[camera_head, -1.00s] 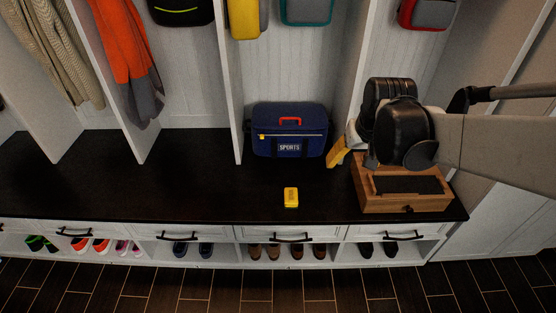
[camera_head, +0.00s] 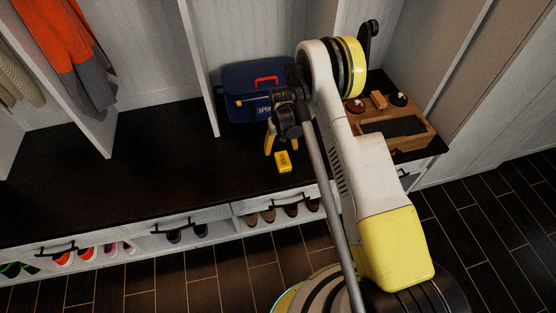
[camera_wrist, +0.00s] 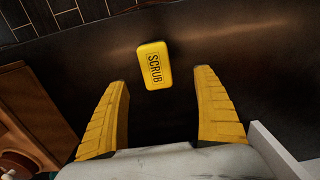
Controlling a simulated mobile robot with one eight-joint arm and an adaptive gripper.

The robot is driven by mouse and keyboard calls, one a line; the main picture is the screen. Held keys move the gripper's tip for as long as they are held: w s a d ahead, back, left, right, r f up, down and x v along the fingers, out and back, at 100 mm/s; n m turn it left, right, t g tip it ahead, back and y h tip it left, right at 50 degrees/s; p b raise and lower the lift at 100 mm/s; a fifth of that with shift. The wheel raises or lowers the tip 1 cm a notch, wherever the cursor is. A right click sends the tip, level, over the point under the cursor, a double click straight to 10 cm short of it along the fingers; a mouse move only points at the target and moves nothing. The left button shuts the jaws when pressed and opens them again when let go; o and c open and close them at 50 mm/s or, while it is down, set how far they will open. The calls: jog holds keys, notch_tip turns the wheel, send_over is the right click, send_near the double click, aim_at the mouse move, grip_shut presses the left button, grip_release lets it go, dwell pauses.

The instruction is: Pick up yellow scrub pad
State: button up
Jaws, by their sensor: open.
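The yellow scrub pad (camera_head: 283,161) lies on the dark bench top (camera_head: 150,180), near its front edge and in front of the blue sports bag. In the wrist view the pad (camera_wrist: 154,66) shows its "SCRUB" lettering and sits ahead of the fingertips, roughly between their lines. My gripper (camera_wrist: 162,75) is open, with its two yellow fingers spread and nothing between them. In the head view my gripper (camera_head: 281,141) is just behind the pad, partly hidden by my own arm. I cannot tell its exact height above the bench.
A blue sports bag (camera_head: 246,104) stands behind the pad. A wooden shoe-care box (camera_head: 412,143) with brushes and tins is to the right. White upright dividers (camera_head: 196,65) split the bench. Shoes (camera_head: 268,216) sit in cubbies below. The bench left of the pad is clear.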

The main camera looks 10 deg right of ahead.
aim_at(283, 159)
notch_tip(283, 159, down, 5)
jog(key=shift+d+f+b, duration=0.1)
jog(key=shift+d+b, duration=0.05)
jog(key=shift+b, duration=0.75)
jog(key=f+b, duration=0.2)
jog(key=f, duration=0.1)
jog(key=f+b, duration=0.1)
jog(key=f, duration=0.1)
jog(key=shift+w+d, duration=0.2)
jog(key=shift+d, duration=0.15)
jog(key=shift+r, duration=0.15)
jog(key=c, duration=1.3)
